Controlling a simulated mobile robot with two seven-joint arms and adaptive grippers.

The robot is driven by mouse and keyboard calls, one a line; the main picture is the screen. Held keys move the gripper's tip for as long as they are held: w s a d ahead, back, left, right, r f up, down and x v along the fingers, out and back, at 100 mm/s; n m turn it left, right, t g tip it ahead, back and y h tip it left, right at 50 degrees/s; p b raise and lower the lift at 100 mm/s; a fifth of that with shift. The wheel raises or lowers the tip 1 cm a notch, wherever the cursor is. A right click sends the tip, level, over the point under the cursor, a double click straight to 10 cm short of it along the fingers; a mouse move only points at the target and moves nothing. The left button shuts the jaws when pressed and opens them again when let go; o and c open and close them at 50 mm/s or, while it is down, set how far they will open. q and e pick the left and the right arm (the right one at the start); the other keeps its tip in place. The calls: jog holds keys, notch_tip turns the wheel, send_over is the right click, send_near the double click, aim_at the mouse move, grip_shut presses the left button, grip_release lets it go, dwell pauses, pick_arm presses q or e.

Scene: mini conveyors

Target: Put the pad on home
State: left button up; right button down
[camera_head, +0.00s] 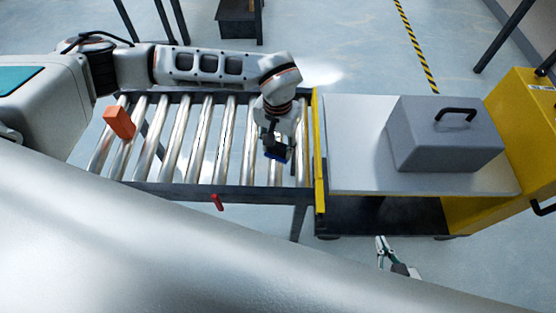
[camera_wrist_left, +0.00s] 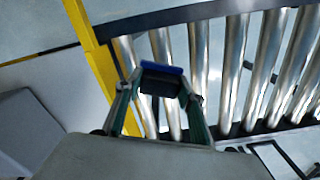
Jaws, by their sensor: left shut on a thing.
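The pad (camera_head: 277,153) looks like a small block with a blue face and a dark side. It also shows in the left wrist view (camera_wrist_left: 160,80). My left gripper (camera_head: 271,145) is shut on it and holds it above the right end of the roller conveyor, near the yellow edge. In the left wrist view the pad sits between the two fingertips. My right gripper (camera_head: 382,246) is low in the head view, in front of the cart and empty as far as I see; its jaw opening is unclear. I cannot tell which place is home.
An orange block (camera_head: 119,123) stands on the left part of the roller conveyor (camera_head: 196,187). A grey box with a black handle (camera_head: 445,140) sits on the pale tabletop (camera_head: 350,150) of the yellow cart. The tabletop left of the box is clear.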

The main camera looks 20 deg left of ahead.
pick_arm(q)
notch_tip(320, 180, down, 7)
jog(key=shift+b, duration=0.35)
jog(key=shift+f, duration=0.25)
jog(key=shift+f, duration=0.15)
jog(key=o, duration=1)
